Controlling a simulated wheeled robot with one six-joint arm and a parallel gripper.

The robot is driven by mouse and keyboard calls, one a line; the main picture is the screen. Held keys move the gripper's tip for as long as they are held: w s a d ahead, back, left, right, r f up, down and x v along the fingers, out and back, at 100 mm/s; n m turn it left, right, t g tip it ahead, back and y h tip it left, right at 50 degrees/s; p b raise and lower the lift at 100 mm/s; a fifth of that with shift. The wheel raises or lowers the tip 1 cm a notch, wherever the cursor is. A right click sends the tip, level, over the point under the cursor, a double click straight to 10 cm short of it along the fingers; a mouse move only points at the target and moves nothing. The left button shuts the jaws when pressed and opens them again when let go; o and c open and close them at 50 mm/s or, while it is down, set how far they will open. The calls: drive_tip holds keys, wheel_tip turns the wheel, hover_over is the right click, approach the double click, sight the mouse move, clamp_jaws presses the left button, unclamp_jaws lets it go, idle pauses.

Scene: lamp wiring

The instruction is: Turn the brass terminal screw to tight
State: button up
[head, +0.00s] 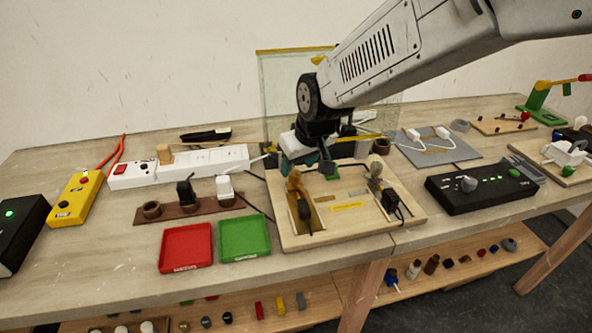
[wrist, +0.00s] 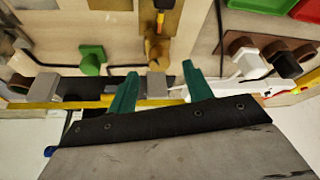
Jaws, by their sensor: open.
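A wooden wiring board (head: 345,236) lies on the bench in front of me. A brass-coloured terminal piece (head: 294,181) stands at its left side, above a brass plate with a dark handle-like part. In the wrist view a brass plate (wrist: 168,22) shows at the top, with a brownish rounded piece (wrist: 156,50) below it that looks like the same terminal. My gripper (head: 308,167) is over the back left of the board. Its green fingers (wrist: 159,74) are spread and empty, apart from the terminal piece. The screw's turn position is too small to read.
A silvery terminal (head: 375,172) stands at the board's right. A red tray (head: 186,247) and a green tray (head: 244,238) lie to the left, below a white power strip (head: 190,165). A black box with a knob (head: 485,186) is to the right. A transparent panel stands behind.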

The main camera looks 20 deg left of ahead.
sight(295, 174)
drive_tip(key=shift+x, duration=1.65)
drive_tip(key=shift+d, duration=0.1)
drive_tip(key=c, duration=1)
drive_tip(key=shift+o, duration=0.2)
drive_tip(key=shift+s+m+t+h, duration=0.1)
drive_tip(key=shift+m+t+h, duration=0.3)
drive_tip(key=shift+m, duration=1.05)
drive_tip(key=shift+m+t+h, duration=0.2)
drive_tip(key=shift+m+h, duration=0.4)
drive_tip(key=shift+m, duration=0.85)
